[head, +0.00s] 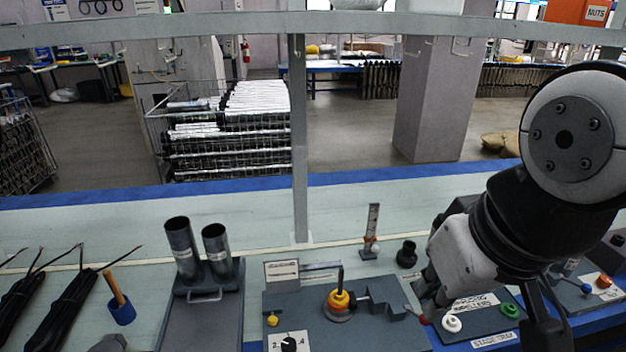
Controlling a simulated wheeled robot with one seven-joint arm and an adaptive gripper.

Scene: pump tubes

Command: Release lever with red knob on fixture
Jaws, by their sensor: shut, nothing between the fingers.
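The dark grey fixture (385,335) lies on the bench at the lower centre. It carries a yellow and orange round part (338,299) with an upright black pin, beside a dark stepped block. A small red spot, perhaps the red knob (423,320), shows at the fixture's right edge, just below my gripper. Its lever is mostly hidden, so I cannot tell its position. My gripper (426,305) points down there, shut and empty. I cannot tell whether its tips touch the red part.
A stage tray (478,325) with white and green parts lies right of the fixture. Two metal tubes (183,250) stand on a grey block to the left. A small upright gauge (372,230) and a black cup (407,254) stand behind. A frame post (299,150) rises behind the fixture.

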